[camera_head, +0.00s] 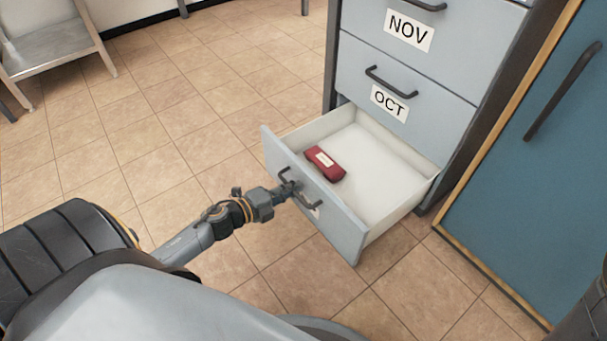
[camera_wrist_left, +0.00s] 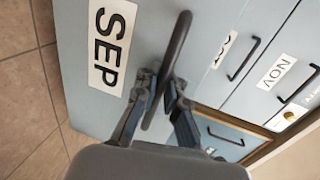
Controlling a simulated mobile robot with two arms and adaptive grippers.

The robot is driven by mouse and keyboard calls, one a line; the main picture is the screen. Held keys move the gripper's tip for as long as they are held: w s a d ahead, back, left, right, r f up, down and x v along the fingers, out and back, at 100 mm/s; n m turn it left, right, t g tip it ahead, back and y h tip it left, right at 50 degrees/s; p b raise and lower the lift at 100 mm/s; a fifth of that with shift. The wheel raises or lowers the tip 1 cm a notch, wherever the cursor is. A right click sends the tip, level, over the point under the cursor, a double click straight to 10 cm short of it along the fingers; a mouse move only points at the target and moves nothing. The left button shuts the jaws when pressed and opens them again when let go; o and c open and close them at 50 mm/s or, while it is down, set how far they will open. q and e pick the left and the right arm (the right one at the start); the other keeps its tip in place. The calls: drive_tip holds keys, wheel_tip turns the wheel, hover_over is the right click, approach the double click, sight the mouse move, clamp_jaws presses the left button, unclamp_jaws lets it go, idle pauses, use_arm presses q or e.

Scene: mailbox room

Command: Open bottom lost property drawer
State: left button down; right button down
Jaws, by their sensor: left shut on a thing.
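The bottom drawer (camera_head: 385,205) of the grey cabinet stands pulled out, its white inside showing. A dark red item (camera_head: 325,163) lies inside it, near the front panel. My left gripper (camera_head: 290,188) is shut on the dark handle (camera_head: 313,202) of this drawer. In the left wrist view, the gripper's fingers (camera_wrist_left: 163,100) close around the dark bar handle (camera_wrist_left: 178,50), beside a label reading SEP (camera_wrist_left: 108,45). My right gripper is not in view.
Closed drawers labelled OCT (camera_head: 389,103) and NOV (camera_head: 408,30) are above the open one. A blue door (camera_head: 545,170) with a dark handle stands to the right. A metal table (camera_head: 55,50) is at far left. Tiled floor left of the drawer is clear.

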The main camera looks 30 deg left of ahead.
use_arm(q)
drive_tip(key=shift+s+a+r, duration=0.1)
drive_tip(key=shift+s+a, duration=0.05)
drive_tip(key=shift+s, duration=0.55)
drive_tip(key=c, duration=1.4)
unclamp_jaws()
drive_tip(key=shift+c, duration=0.2)
drive_tip(key=v, duration=1.2)
